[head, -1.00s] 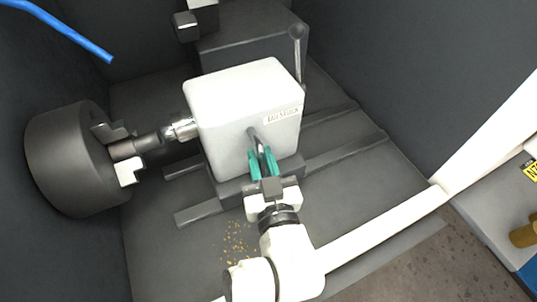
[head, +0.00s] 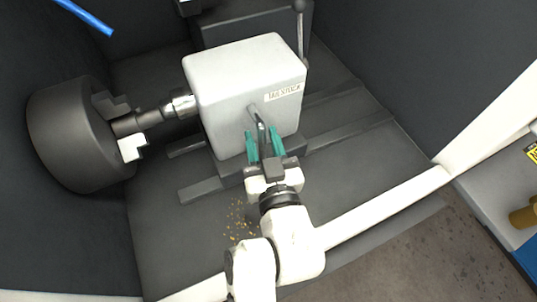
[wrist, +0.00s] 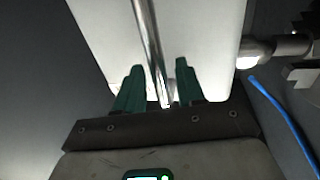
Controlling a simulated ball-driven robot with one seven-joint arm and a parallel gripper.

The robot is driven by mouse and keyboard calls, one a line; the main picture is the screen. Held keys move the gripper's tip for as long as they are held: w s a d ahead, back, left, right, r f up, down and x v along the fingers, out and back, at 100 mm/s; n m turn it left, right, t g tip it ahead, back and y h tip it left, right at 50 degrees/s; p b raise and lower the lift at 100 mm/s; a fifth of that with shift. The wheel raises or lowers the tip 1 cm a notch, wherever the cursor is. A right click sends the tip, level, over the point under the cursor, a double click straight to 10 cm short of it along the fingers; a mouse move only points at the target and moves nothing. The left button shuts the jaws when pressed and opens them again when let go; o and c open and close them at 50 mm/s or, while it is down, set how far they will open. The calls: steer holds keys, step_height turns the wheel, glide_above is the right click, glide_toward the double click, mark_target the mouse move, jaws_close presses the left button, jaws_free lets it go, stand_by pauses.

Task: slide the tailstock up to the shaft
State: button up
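The tailstock (head: 232,105) is a pale block with a "TAILSTOCK" label, sitting on dark rails. Its shiny nose (head: 183,104) points left and meets, or nearly meets, the end of the dark shaft (head: 150,118); I cannot tell if they touch. The shaft is held in the chuck (head: 70,140). A metal lever (head: 256,114) sticks out of the tailstock's front face. My gripper (head: 264,145) is at this lever, its teal fingers apart on either side of it. In the wrist view, the lever (wrist: 148,40) runs down between the fingers (wrist: 158,85), with gaps on both sides.
Dark walls enclose the machine bed. A ball-ended lever (head: 300,30) stands behind the tailstock. A blue hose (head: 85,17) hangs at the upper left. Yellowish chips (head: 240,220) lie on the bed in front. The rails (head: 350,135) are clear to the right.

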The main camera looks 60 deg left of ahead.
steer(key=b+v, duration=0.2)
steer(key=v, duration=0.8)
steer(key=shift+b, duration=0.4)
steer(key=shift+d, duration=0.1)
